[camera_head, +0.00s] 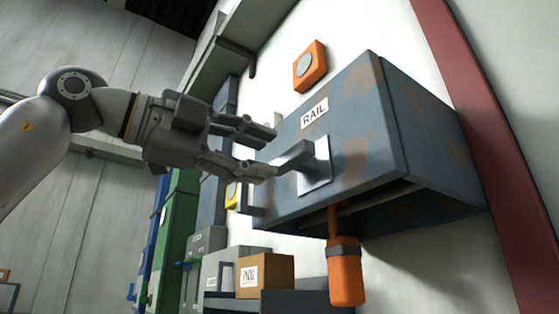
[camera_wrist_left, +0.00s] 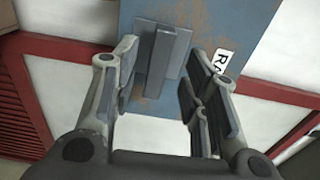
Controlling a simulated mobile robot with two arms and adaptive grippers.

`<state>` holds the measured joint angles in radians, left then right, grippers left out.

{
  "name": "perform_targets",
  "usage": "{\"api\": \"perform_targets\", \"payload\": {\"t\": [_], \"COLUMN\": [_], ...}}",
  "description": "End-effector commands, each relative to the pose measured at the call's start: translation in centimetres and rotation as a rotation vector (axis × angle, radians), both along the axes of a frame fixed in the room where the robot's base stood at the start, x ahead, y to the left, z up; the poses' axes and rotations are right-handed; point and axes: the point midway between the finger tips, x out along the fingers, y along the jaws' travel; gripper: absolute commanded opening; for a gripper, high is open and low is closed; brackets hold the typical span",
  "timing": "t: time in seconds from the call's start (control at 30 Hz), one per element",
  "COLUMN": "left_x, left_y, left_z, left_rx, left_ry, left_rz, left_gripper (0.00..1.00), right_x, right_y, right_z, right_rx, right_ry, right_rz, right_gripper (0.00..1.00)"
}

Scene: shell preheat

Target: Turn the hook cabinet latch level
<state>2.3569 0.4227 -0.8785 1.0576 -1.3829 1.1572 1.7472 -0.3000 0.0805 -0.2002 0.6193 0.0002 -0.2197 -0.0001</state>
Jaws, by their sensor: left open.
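The blue-grey, rust-marked cabinet (camera_head: 345,115) labelled RAIL hangs on the wall in the head view. Its grey latch lever (camera_head: 293,157) sits on a pale square plate (camera_head: 317,168) on the front face and slants toward my gripper. My left gripper (camera_head: 272,154) is open in front of the latch, its fingertips close to the lever's free end. In the left wrist view, the latch lever (camera_wrist_left: 165,55) shows beyond and between the spread fingers of my left gripper (camera_wrist_left: 158,75). Whether a finger touches it I cannot tell. My right gripper is not in view.
An orange box with a round disc (camera_head: 310,66) is on the wall above the cabinet. An orange-handled thing (camera_head: 346,275) hangs below it. A cardboard box (camera_head: 265,273) and grey, green and blue cabinets (camera_head: 180,225) stand lower left. A red post (camera_head: 480,120) is at right.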

Motion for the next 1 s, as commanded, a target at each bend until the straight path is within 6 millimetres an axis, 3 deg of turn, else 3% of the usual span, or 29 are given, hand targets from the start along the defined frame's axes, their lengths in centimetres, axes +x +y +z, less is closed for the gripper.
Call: {"api": "perform_targets", "payload": {"t": [0.1,0.33,1.0], "left_x": [-1.5,-3.3,-3.7], "left_y": [2.2,4.7,5.1], "left_z": [0.1,0.0,0.0], "left_rx": [-0.001,-0.001,-0.001], "left_ry": [-0.002,0.0,0.001], "left_rz": [0.002,0.001,0.0], "left_gripper": [0.41,0.41,0.41], "right_x": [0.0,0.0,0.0], "right_y": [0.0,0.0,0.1], "right_z": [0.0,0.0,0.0], "right_rx": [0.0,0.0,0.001], "right_ry": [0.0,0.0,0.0], "right_rz": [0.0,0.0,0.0], "right_gripper": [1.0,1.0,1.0]}}
